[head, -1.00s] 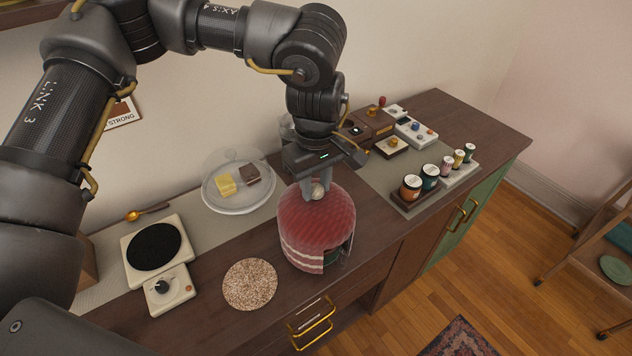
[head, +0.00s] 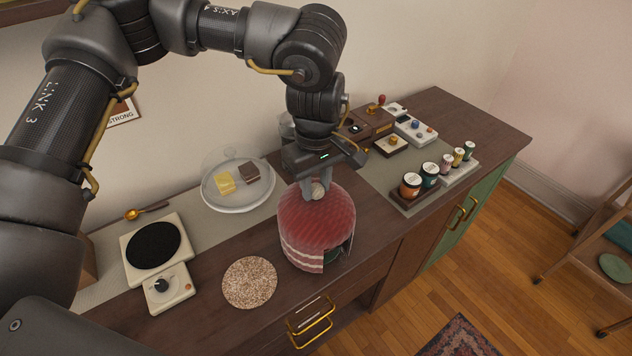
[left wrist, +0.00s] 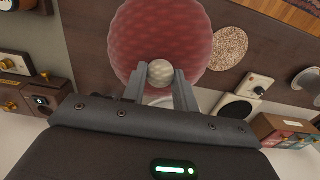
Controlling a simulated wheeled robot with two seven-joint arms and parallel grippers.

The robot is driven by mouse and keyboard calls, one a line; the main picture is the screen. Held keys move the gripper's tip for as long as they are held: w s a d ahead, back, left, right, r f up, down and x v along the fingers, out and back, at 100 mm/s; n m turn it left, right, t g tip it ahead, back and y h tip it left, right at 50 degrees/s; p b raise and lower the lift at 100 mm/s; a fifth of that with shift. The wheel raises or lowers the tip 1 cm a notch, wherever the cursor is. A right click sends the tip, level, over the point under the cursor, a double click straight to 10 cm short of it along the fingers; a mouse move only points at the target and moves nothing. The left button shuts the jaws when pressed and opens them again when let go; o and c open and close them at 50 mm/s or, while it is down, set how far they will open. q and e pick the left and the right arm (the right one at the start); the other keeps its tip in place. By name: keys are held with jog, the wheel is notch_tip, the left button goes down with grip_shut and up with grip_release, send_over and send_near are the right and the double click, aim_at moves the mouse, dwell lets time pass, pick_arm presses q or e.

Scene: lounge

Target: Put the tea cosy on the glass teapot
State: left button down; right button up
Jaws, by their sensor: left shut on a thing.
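The tea cosy (head: 314,222) is a red quilted dome with pale stripes near its hem and a pale knob on top. It stands upright on the sideboard, and a dark green part shows through an opening at its lower right. The glass teapot cannot be made out; whether it is under the cosy is hidden. My left gripper (head: 318,190) points down and is shut on the cosy's knob. In the left wrist view, the fingers (left wrist: 160,84) hold the knob from both sides above the red dome (left wrist: 150,35). My right gripper is not in view.
A round cork mat (head: 250,284) and a hotplate (head: 155,247) lie to the left. A glass-covered cake plate (head: 240,207) stands behind. Several jars on a wooden rack (head: 417,198) and small boxes stand to the right. A gold drawer handle (head: 312,326) is in front.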

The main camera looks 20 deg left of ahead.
pick_arm(q)
jog(key=shift+f, duration=0.25)
jog(key=c, duration=1)
grip_release()
notch_tip(320, 180, up, 11)
jog(key=shift+f+b, duration=0.1)
jog(key=shift+b, duration=0.65)
jog(key=shift+f, duration=0.1)
